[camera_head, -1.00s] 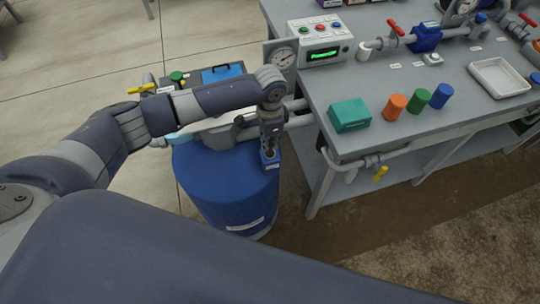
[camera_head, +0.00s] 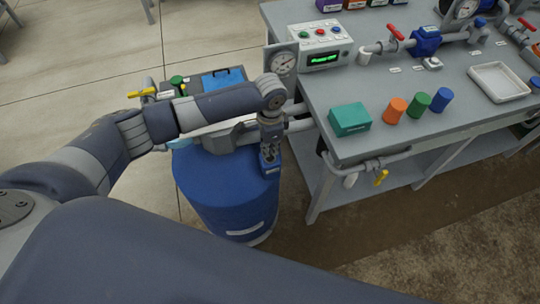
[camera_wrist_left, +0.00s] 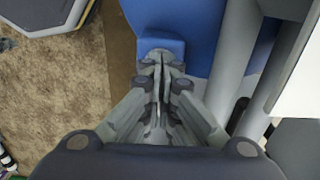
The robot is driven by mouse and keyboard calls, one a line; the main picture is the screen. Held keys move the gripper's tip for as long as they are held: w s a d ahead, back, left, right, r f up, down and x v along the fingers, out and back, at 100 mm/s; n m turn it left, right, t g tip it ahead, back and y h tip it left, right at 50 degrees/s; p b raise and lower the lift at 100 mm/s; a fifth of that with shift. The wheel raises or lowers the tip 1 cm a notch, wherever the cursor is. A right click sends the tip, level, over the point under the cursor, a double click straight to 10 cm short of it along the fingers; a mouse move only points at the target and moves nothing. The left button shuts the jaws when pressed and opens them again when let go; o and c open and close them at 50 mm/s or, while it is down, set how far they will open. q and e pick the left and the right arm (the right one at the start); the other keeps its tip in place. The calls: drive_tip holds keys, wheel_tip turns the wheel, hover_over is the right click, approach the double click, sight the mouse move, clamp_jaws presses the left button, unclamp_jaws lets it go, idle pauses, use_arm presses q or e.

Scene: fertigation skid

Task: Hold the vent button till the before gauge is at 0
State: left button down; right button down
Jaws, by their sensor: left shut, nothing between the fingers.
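My left gripper (camera_head: 270,158) hangs over the edge of the blue drum. Its fingers are shut with nothing between them. In the left wrist view the closed fingertips (camera_wrist_left: 162,62) are at a small blue block (camera_wrist_left: 161,46) on the drum's side; I cannot tell whether they touch or press it. A round gauge (camera_head: 283,62) stands at the bench's left end, its needle too small to read. A second gauge (camera_head: 466,9) is at the back of the bench. I cannot tell which is the before gauge, and no labelled vent button is readable. My right gripper is out of view.
The blue drum (camera_head: 225,195) stands left of the grey bench (camera_head: 350,90). On the bench are a control box (camera_head: 320,43) with coloured buttons and a green display, a teal box (camera_head: 349,119), coloured cylinders (camera_head: 418,102) and a white tray (camera_head: 497,81). Pipes run beside my arm.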

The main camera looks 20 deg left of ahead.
sight(270, 157)
use_arm(q)
drive_tip(key=shift+f+b, duration=0.4)
drive_tip(key=shift+f, duration=0.7)
idle(0.6)
idle(3.8)
wheel_tip(270, 157, up, 7)
drive_tip(key=p, duration=0.8)
drive_tip(key=shift+r, duration=0.1)
idle(0.4)
